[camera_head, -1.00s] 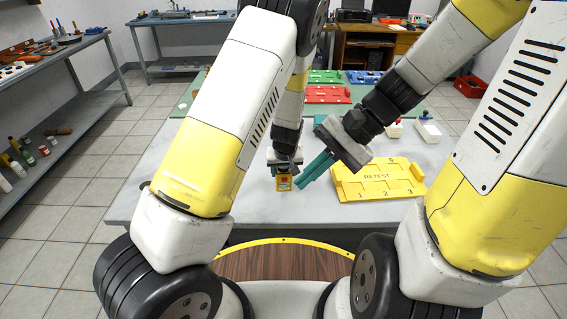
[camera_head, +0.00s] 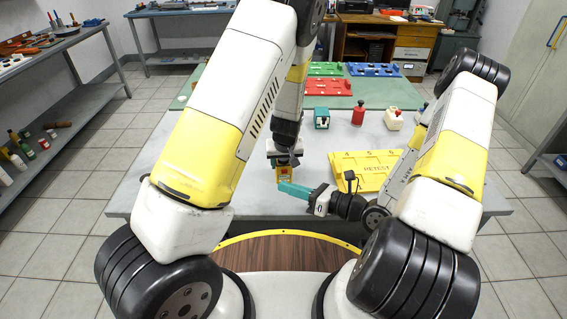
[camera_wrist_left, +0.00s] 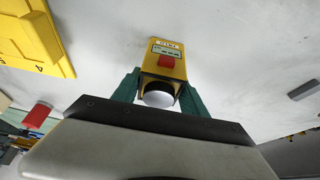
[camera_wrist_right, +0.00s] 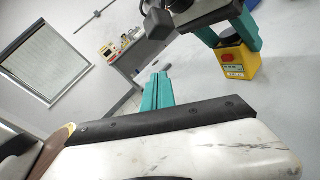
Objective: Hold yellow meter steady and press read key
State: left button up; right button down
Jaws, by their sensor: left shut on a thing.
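The yellow meter (camera_head: 284,171) is upright at the front middle of the grey table. In the left wrist view the meter (camera_wrist_left: 166,58) shows a small display, a red key (camera_wrist_left: 166,62) and a pale round part between the fingers. My left gripper (camera_head: 285,163) is shut on it from above, one teal finger on each side. My right gripper (camera_head: 282,187) is low, its teal fingers together and empty, tips just in front of the meter. In the right wrist view the fingers (camera_wrist_right: 159,76) are apart from the meter (camera_wrist_right: 238,63). Contact with the key cannot be seen.
A yellow RETEST tray (camera_head: 348,162) lies right of the meter, partly behind my right arm. Red and blue trays lie on the green mat (camera_head: 270,93).

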aim_at(288, 178)
pick_arm(q)
jog(key=shift+s+f, duration=0.2)
jog(key=shift+s, duration=0.05)
pick_arm(e)
jog(key=f+m+t, duration=0.1)
jog(key=f, duration=0.1)
jog(key=f+m+h, duration=0.1)
jog(key=f+m, duration=0.1)
jog(key=d+f+m+t+h, duration=0.1)
jog(key=f+m, duration=0.1)
jog(key=shift+w+f+t, duration=0.15)
jog(key=shift+t, duration=0.15)
jog(key=shift+w+a, duration=0.2)
jog(key=shift+w, duration=1.95)
jog(key=shift+w+a, duration=0.15)
jog(key=shift+w, duration=1.95)
jog(key=shift+w, duration=0.1)
jog(key=shift+w, duration=0.35)
jog(key=shift+w+a, duration=0.1)
jog(key=shift+w, duration=0.2)
jog(key=shift+s, duration=0.8)
